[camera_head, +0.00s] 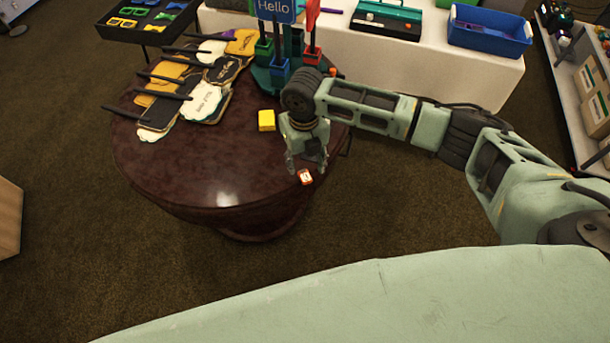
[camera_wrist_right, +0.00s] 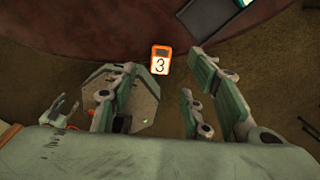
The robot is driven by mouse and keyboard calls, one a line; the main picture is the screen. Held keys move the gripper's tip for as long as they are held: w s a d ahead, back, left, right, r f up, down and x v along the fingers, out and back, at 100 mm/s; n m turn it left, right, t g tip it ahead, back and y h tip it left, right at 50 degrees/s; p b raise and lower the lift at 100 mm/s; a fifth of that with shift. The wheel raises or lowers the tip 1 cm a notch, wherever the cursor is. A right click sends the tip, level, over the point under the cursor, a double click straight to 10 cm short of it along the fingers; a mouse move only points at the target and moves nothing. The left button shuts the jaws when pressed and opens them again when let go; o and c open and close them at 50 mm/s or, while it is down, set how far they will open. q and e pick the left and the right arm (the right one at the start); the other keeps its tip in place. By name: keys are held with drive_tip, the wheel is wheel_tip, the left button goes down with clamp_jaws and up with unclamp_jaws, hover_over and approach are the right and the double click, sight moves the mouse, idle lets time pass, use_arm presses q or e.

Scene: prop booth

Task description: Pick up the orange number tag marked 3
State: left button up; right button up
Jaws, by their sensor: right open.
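The orange number tag marked 3 (camera_wrist_right: 160,60) lies near the edge of the round dark table (camera_wrist_right: 100,30) in the right wrist view. In the head view the tag (camera_head: 305,177) shows small at the table's front right edge. My right gripper (camera_head: 308,170) is over that edge, right beside the tag. Its fingers (camera_wrist_right: 160,95) are spread apart with nothing between them, and the tag shows beyond the gap between the fingertips. I cannot tell the exact height of the fingers above the table. My left gripper is not in view in the head view.
Several signs with black handles (camera_head: 190,85) lie on the table's left back. A yellow block (camera_head: 266,120) and a green stand with upright signs (camera_head: 262,78) are near my right wrist. A blue bin (camera_head: 488,32) stands on the white table behind. The table's front left is clear.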

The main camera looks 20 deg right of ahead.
sight(305, 176)
wheel_tip(305, 176, down, 6)
drive_tip(key=shift+s+d+r+p, duration=0.1)
drive_tip(key=shift+r+p, duration=0.05)
drive_tip(key=shift+p, duration=0.45)
drive_tip(key=c, duration=0.9)
